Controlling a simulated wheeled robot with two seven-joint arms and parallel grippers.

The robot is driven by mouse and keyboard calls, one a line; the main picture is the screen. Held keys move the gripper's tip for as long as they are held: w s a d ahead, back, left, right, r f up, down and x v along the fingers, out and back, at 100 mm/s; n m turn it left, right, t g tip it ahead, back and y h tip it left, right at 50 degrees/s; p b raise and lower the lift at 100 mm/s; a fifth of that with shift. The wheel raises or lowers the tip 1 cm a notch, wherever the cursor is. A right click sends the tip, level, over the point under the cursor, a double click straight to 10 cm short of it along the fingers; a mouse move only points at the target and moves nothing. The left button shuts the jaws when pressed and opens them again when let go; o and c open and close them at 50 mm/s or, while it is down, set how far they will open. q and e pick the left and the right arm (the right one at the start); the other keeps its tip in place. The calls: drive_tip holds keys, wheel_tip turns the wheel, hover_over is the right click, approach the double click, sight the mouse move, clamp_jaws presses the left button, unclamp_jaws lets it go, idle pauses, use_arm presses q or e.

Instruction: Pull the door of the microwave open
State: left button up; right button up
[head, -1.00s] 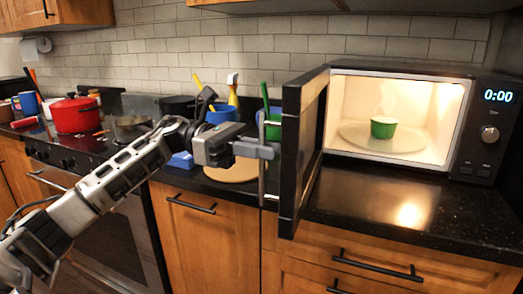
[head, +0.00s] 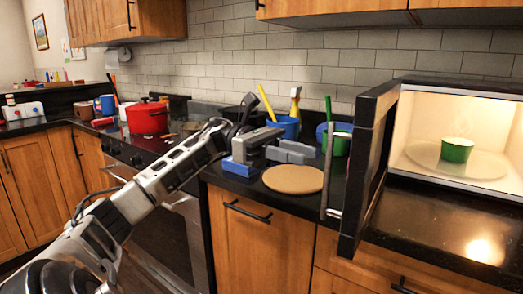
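The microwave (head: 397,208) stands on the counter at the right, cut off by the picture's edge. Its door (head: 368,150) is swung wide open toward me, and the lit inside shows. The door's vertical bar handle (head: 328,172) is on the face turned to the left. My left gripper (head: 303,152) is left of the handle, pointing at it, with a gap between them. Its two fingers look apart and hold nothing. My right gripper is not in view.
A round wooden board (head: 293,180) lies below my gripper. A blue utensil pot (head: 286,126) and a green cup (head: 338,143) stand behind. A red pot (head: 147,117) is on the stove.

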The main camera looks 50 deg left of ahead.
use_arm(q)
drive_tip(key=v, duration=1)
drive_tip(key=shift+b, duration=0.3)
drive_tip(key=shift+d, duration=0.1)
